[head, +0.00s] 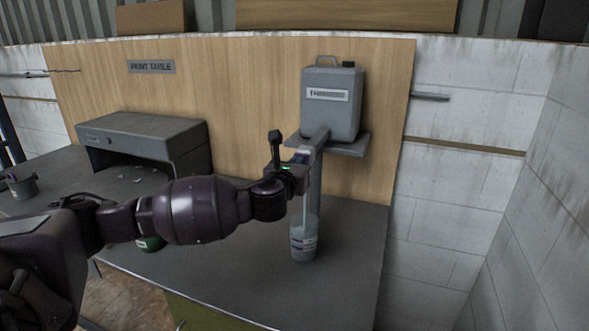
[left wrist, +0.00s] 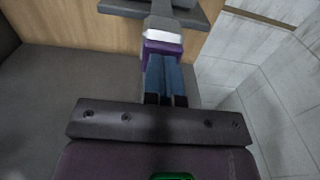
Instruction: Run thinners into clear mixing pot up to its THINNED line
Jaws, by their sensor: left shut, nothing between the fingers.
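The grey thinners can (head: 345,118) stands upright on a grey shelf, its outlet reaching forward and down toward my left gripper. The clear mixing pot (head: 303,243) stands upright on the bench below the outlet, with pale bands around its lower part. Its THINNED line and liquid level are too small to read. My left gripper (head: 303,168) is shut and empty at the outlet, above the pot. In the left wrist view its fingers (left wrist: 166,78) are together, just at a purple and white piece (left wrist: 162,40) under the shelf. Whether they touch it I cannot tell. My right gripper is out of view.
A grey shelf (head: 357,145) on a post holds the can. A grey open-fronted box (head: 145,130) stands at the back left. A dark green pot (head: 151,244) is partly behind my left arm; a grey cup (head: 22,187) is far left. The bench (head: 345,275) right of the clear pot is bare.

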